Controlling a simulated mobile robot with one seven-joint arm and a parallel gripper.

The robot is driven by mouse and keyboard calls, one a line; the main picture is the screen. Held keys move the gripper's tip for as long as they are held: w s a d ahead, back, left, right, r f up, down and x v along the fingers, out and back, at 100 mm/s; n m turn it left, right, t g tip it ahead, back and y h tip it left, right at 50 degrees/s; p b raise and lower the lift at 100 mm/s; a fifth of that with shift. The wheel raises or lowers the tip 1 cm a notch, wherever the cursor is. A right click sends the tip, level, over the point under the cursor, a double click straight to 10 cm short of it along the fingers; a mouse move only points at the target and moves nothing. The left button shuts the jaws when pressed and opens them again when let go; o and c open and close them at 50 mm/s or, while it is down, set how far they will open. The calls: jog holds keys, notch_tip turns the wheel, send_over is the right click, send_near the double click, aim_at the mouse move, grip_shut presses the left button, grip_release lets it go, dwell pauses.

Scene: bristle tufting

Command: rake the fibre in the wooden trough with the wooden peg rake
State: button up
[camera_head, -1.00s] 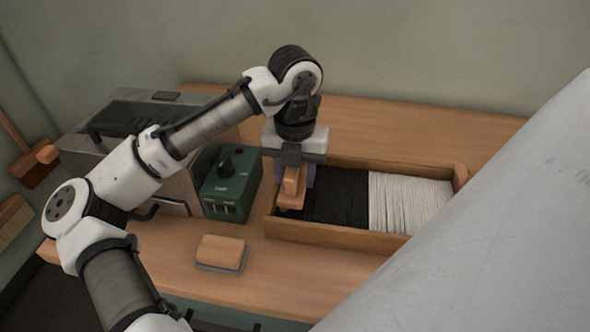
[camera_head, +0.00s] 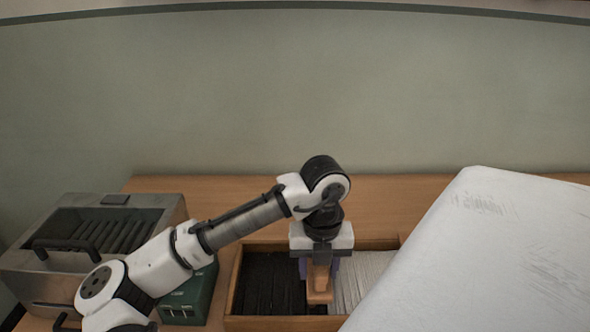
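The wooden trough (camera_head: 236,283) lies on the bench with dark fibre (camera_head: 268,285) in its left part and white fibre (camera_head: 357,274) to the right. My gripper (camera_head: 320,263) points down over the middle of the trough, near where dark meets white. It is shut on the wooden peg rake (camera_head: 319,285), whose wooden block shows below the fingers. The pegs are hidden, so I cannot tell how deep they sit in the fibre. The trough's right end is hidden.
A large pale surface (camera_head: 490,260) fills the lower right and covers part of the trough. A green control box (camera_head: 190,298) and a grey metal machine (camera_head: 60,270) stand to the left. The bench top (camera_head: 385,200) behind the trough is clear.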

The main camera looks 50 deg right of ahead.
jog(key=s+d+p, duration=0.1)
jog(key=s+d, duration=0.2)
jog(key=s, duration=0.1)
jog(key=s+d+p, duration=0.2)
jog(key=s+d, duration=0.2)
jog(key=s+d+p, duration=0.2)
jog(key=s+d, duration=0.1)
jog(key=s, duration=0.1)
jog(key=shift+d, duration=0.15)
jog(key=w+a, duration=0.6)
jog(key=w, duration=0.1)
jog(key=w+a, duration=0.6)
jog(key=w, duration=0.1)
jog(key=w+a+b, duration=0.1)
jog(key=w+a, duration=0.5)
jog(key=w, duration=0.2)
jog(key=shift+a, duration=0.35)
jog(key=shift+s, duration=0.1)
jog(key=s+d+p, duration=0.2)
jog(key=s+d, duration=0.4)
jog(key=s, duration=0.1)
jog(key=s+d+p, duration=0.3)
jog(key=s+d, duration=0.3)
jog(key=s, duration=0.1)
jog(key=s+d+p, duration=0.2)
jog(key=s+d, duration=0.4)
jog(key=s, duration=0.2)
jog(key=shift+d+p, duration=0.3)
jog(key=shift+d, duration=0.05)
